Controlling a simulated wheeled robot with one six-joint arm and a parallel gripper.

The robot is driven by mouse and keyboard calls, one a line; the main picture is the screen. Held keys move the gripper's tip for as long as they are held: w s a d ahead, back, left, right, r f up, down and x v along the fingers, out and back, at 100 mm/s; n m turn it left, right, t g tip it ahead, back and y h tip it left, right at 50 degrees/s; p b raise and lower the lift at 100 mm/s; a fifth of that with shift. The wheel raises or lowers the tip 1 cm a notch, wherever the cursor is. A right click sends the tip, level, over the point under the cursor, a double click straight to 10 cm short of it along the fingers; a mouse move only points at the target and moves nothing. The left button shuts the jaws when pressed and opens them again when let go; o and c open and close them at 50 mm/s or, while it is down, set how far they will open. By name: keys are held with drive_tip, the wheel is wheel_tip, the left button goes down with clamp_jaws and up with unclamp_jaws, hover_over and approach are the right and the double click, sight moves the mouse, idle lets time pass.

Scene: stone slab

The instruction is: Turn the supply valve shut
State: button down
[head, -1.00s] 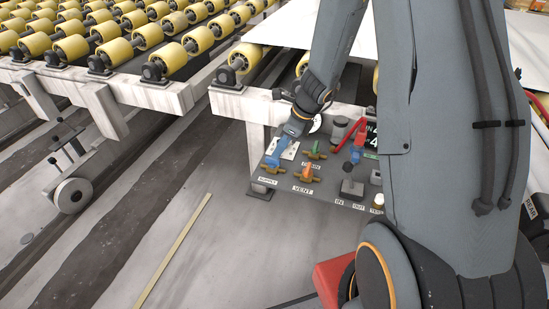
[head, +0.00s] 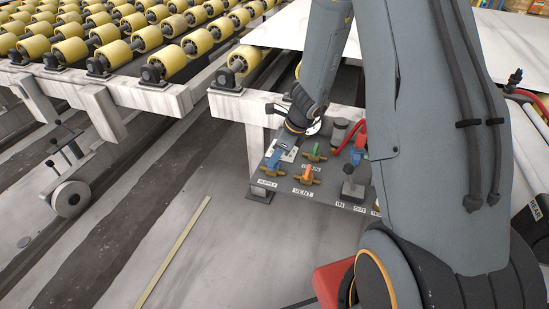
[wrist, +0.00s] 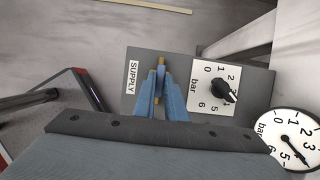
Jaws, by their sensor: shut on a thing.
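The supply valve (head: 268,172) sits at the left corner of the dark control panel, above its SUPPLY label, and shows brass at its base. My gripper (head: 273,161) reaches down to it from above. In the wrist view, my gripper (wrist: 160,98) has its blue fingers closed together on the valve's handle, close to the SUPPLY label (wrist: 131,77). A brass end of the supply valve (wrist: 161,64) shows just past the fingertips. The fingers hide most of the handle, so its angle is hard to tell.
The orange-handled vent valve (head: 307,177) and green-handled drain valve (head: 314,153) stand close to the right. A bar dial with a black knob (wrist: 224,90) and a round gauge (wrist: 289,138) are near the fingers. A roller conveyor stands behind; floor at left is open.

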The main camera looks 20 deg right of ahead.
drive_tip(key=n+p, duration=0.1)
drive_tip(key=n, duration=0.1)
drive_tip(key=n+g+p, duration=0.1)
drive_tip(key=p, duration=0.1)
drive_tip(key=shift+w+d+r+n+g+y, duration=0.1)
drive_tip(key=shift+n+g+y, duration=0.2)
drive_tip(key=shift+n, duration=0.1)
drive_tip(key=n, duration=0.2)
drive_tip(key=n+g+p, duration=0.1)
drive_tip(key=n, duration=0.1)
drive_tip(key=shift+w+n+g, duration=0.2)
drive_tip(key=shift+n+g, duration=0.1)
drive_tip(key=n+g, duration=0.1)
drive_tip(key=n, duration=0.3)
drive_tip(key=shift+w+n+g, duration=0.15)
drive_tip(key=shift+n+g, duration=0.15)
drive_tip(key=shift+g, duration=0.1)
drive_tip(key=n, duration=0.2)
drive_tip(key=n+g+h, duration=0.1)
drive_tip(key=n, duration=0.1)
drive_tip(key=shift+w+n+h, duration=0.1)
drive_tip(key=shift+n+h, duration=0.2)
drive_tip(key=shift+n, duration=0.1)
drive_tip(key=shift+a+g, duration=0.2)
drive_tip(key=shift+g, duration=0.1)
drive_tip(key=c, duration=1.8)
unclamp_jaws()
